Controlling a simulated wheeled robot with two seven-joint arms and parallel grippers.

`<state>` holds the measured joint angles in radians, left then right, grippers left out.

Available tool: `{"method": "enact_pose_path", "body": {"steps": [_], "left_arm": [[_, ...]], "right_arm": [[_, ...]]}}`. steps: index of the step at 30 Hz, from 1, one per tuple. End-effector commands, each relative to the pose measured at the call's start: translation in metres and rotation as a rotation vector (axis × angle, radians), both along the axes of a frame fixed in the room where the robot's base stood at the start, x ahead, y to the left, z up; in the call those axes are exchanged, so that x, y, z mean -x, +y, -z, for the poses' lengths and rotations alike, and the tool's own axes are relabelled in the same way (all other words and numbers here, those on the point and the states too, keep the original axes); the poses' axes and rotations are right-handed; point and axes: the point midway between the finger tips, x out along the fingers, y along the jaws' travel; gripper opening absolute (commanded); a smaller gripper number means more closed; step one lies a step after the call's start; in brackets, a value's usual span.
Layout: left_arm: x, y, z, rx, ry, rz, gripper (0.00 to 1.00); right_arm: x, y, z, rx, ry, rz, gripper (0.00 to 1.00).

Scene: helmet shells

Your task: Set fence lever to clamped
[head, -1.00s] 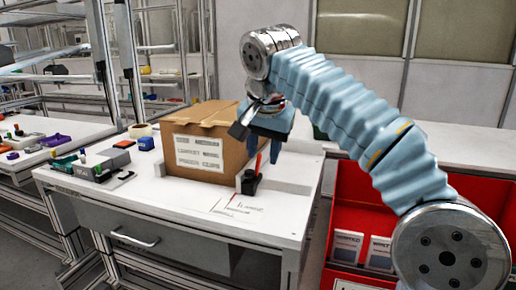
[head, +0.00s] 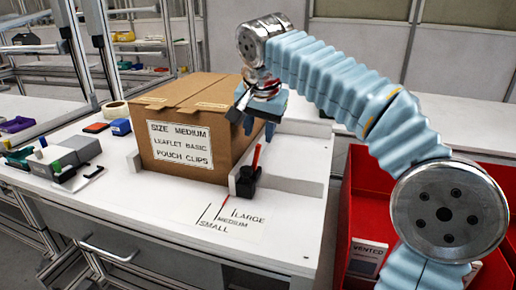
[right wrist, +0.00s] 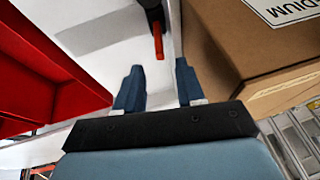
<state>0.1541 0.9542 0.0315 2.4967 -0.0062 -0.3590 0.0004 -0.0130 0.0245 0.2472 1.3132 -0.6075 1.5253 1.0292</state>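The fence lever is a red handle (head: 256,157) on a black block (head: 246,182), standing up from the white table at the front right corner of the cardboard box (head: 190,140). The red handle also shows at the top of the right wrist view (right wrist: 158,42). My right gripper (head: 260,129) points down beside the box's right side, behind and above the lever in the head view. In the right wrist view its two blue fingers (right wrist: 158,86) are apart with nothing between them. The lever is ahead of the fingertips, apart from them. My left gripper is out of view.
A white fence rail (head: 300,155) runs along the box's right. A printed size scale (head: 225,218) lies in front of the lever. A red bin (head: 375,215) stands to the right.

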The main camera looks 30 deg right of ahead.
Motion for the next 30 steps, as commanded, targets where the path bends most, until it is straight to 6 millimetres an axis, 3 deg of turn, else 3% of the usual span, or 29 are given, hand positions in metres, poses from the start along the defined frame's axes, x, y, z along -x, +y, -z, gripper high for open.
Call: {"method": "enact_pose_path", "body": {"steps": [3,9,22,30], "left_arm": [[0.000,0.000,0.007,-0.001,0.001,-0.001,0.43],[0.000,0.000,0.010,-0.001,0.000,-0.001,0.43],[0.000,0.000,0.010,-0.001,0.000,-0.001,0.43],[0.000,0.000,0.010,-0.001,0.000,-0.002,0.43]], "right_arm": [[-0.010,-0.006,0.027,0.001,0.003,0.002,0.38],[-0.022,-0.011,0.054,0.001,0.001,0.002,0.38],[-0.026,-0.013,0.064,-0.001,-0.001,0.000,0.38],[-0.026,-0.013,0.064,0.000,0.000,0.000,0.00]]}}
